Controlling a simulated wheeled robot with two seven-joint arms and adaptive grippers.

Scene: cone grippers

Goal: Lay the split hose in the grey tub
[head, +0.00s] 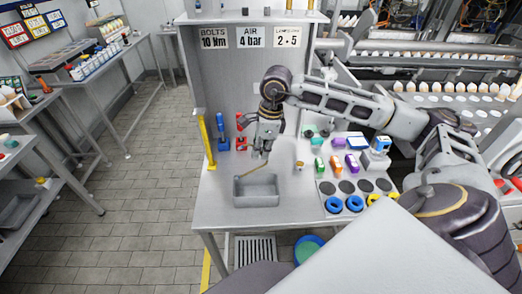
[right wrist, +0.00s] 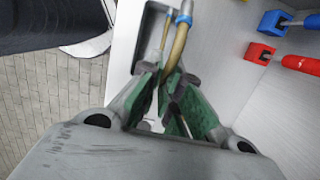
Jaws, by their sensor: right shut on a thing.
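The grey tub (head: 257,201) stands near the front left of the steel bench, and part of it shows at the top of the right wrist view (right wrist: 146,22). My right gripper (head: 263,150) is above and behind the tub, pointing down. In the right wrist view its green-padded fingers (right wrist: 170,84) are closed on the tan split hose (right wrist: 180,42). The hose (head: 251,168) hangs from the fingers and slopes down left toward the tub. A blue band (right wrist: 184,18) is on it. I cannot tell whether its lower end touches the tub. My left gripper is out of view.
Blue (head: 222,133) and red (head: 241,133) tools stand at the back panel, with a yellow post (head: 207,141) at the left edge. A small brass-coloured part (head: 299,165) stands right of the tub. Farther right are coloured blocks and a rack of rings (head: 333,205).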

